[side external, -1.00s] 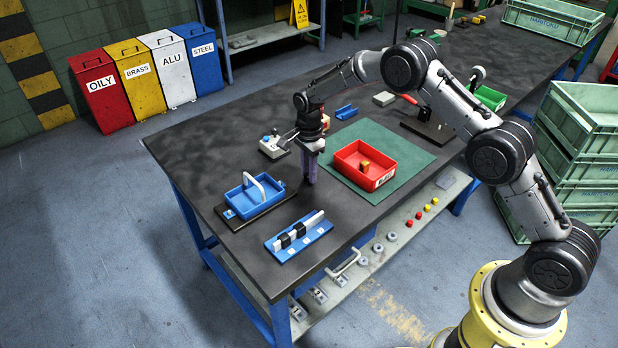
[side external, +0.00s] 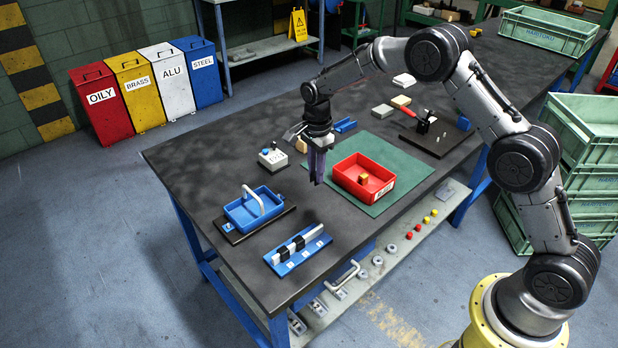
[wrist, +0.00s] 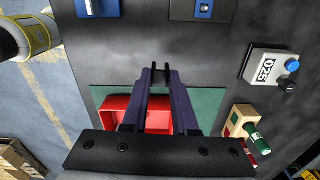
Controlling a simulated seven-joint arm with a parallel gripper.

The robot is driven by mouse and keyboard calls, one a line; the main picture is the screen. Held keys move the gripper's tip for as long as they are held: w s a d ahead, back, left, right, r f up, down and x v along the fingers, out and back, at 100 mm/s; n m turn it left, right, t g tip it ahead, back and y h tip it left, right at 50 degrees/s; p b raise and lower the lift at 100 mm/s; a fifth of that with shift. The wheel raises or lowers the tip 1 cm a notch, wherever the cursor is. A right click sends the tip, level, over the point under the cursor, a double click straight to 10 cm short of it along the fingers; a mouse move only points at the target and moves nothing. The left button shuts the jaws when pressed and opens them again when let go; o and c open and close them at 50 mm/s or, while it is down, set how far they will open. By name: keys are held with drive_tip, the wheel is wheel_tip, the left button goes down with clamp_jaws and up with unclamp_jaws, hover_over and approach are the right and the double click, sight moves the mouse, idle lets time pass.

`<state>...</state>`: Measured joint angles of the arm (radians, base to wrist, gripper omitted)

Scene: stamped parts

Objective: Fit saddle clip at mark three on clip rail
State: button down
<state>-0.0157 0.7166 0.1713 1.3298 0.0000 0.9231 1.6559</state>
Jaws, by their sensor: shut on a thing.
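The clip rail (side external: 318,236) is a white bar on a blue base with white labels, near the table's front left edge in the side external view. Black clips (side external: 299,242) sit around the bar. A white and blue end of the rail shows at the top of the wrist view (wrist: 96,8). My gripper (side external: 317,181) points down above the table, behind the rail and left of the red tray. In the wrist view its fingertips (wrist: 160,74) are close together on a small dark piece, seemingly the saddle clip (wrist: 161,78); its shape is hard to make out.
A red tray (side external: 345,182) with a yellowish block lies on a green mat (side external: 412,158). A grey button box (side external: 272,158) stands left of my gripper. Bare table lies between gripper and rail.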

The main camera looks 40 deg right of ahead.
drive_tip(key=s+r, duration=0.6)
drive_tip(key=s, duration=0.4)
hover_over(313, 230)
wheel_tip(313, 230, down, 2)
drive_tip(key=shift+f+n, duration=0.15)
drive_tip(key=shift+n, duration=0.25)
drive_tip(key=shift+f, duration=2.9)
drive_tip(key=shift+f, duration=1.65)
drive_tip(key=c, duration=0.6)
unclamp_jaws()
drive_tip(key=shift+r, duration=0.1)
